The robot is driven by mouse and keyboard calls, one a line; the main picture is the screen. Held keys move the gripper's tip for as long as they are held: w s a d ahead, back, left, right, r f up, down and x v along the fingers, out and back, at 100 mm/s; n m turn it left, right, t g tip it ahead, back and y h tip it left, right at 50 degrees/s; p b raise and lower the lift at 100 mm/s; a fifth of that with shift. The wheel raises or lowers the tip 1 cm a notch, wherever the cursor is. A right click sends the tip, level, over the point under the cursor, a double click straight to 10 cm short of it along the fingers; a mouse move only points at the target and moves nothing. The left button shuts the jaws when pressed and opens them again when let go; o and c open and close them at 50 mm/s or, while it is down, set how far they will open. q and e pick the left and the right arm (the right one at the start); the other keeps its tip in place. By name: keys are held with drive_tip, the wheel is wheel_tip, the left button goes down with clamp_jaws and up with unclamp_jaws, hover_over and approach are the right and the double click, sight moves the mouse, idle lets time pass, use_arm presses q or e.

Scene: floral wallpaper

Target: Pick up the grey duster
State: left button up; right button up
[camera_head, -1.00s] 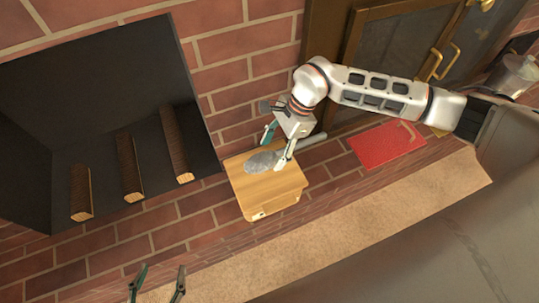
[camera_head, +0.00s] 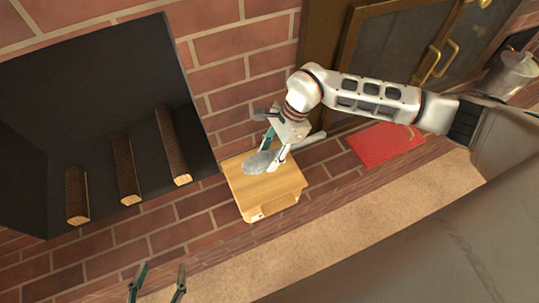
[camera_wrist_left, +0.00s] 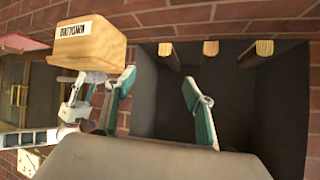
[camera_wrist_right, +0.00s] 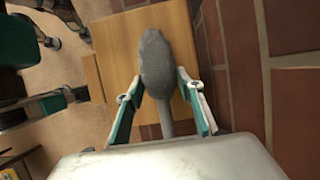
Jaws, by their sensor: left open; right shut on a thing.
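The grey duster (camera_head: 259,163) has a fuzzy oval head and a grey handle. Its head is over the top of a small wooden box (camera_head: 254,191); the handle extends to the right, past my gripper. My right gripper (camera_head: 273,156) is shut on the duster. In the right wrist view the duster (camera_wrist_right: 156,65) lies between the fingers, head pointing away, with the wooden top (camera_wrist_right: 118,45) behind it. I cannot tell whether it still touches the box. My left gripper (camera_head: 157,284) is open and empty at the bottom edge, away from the box.
A dark recess in the brick wall holds several logs, one of them (camera_head: 174,148) nearest the box. A red flat item (camera_head: 385,144) lies right of the box. A metal pot (camera_head: 512,72) stands at the far right. A glass-doored cabinet (camera_head: 405,50) is behind my right arm.

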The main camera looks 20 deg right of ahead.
drive_tip(key=r, duration=0.3)
drive_tip(key=r+p, duration=0.1)
drive_tip(key=shift+w+r, duration=0.15)
drive_tip(key=shift+w, duration=0.1)
use_arm(q)
drive_tip(key=a+p, duration=0.1)
drive_tip(key=s+a+p, duration=0.1)
drive_tip(key=p, duration=0.1)
drive_tip(key=shift+s+a+f+y, duration=0.15)
drive_tip(key=shift+a+f+y, duration=0.1)
drive_tip(key=shift+f+y, duration=0.15)
use_arm(e)
wheel_tip(320, 180, up, 15)
drive_tip(key=shift+s+r, duration=0.15)
drive_tip(key=shift+s, duration=0.05)
drive_tip(key=shift+s, duration=0.15)
